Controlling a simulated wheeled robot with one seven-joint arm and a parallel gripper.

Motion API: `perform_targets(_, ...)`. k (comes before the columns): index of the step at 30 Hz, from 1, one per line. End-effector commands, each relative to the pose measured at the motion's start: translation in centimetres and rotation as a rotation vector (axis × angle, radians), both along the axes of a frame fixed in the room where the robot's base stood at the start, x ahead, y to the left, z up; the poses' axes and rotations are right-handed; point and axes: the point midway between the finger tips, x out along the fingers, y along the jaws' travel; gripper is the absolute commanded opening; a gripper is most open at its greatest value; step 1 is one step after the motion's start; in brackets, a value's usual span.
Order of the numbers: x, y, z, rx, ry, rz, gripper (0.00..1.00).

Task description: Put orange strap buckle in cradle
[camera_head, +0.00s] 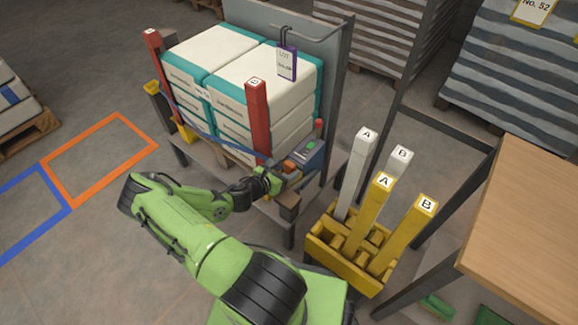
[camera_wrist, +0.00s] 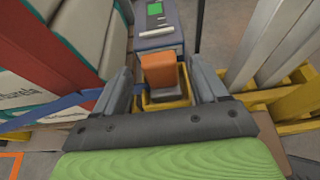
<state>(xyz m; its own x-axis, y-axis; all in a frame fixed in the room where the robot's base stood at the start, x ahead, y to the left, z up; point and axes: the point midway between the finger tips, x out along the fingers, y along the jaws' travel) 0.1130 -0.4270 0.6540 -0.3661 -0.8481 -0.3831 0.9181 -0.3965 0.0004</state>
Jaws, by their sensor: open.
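The orange strap buckle (camera_wrist: 160,72) stands between my open fingers in the wrist view. It also shows as a small orange patch (camera_head: 293,167) just past my gripper in the head view. A yellow holder (camera_wrist: 152,103), apparently the cradle, lies directly under and around the buckle's lower end. Whether the buckle is fully seated in it is hard to tell. My gripper (camera_wrist: 160,84) is open, with one finger on each side of the buckle. In the head view my gripper (camera_head: 267,183) is at the bench's front right corner.
A blue-grey device with a green screen (camera_wrist: 157,30) is just beyond the buckle. Stacked white-and-teal sacks (camera_head: 205,65), red posts (camera_head: 257,115) and a blue strap (camera_head: 215,137) are to the left. A yellow rack (camera_head: 325,253) with white and yellow posts stands close on the right.

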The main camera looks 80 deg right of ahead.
Motion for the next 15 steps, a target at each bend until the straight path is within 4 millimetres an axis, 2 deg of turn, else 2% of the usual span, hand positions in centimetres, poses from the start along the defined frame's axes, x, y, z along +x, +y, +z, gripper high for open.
perform_targets(3,1.4,3.0,1.7,0.002,0.002,0.007,0.72)
perform_targets(7,2.5,5.6,2.9,0.002,0.002,0.005,0.72)
perform_targets(11,3.2,7.2,3.5,0.0,0.0,0.002,0.72)
perform_targets(15,3.3,7.7,3.6,0.0,0.001,0.0,0.72)
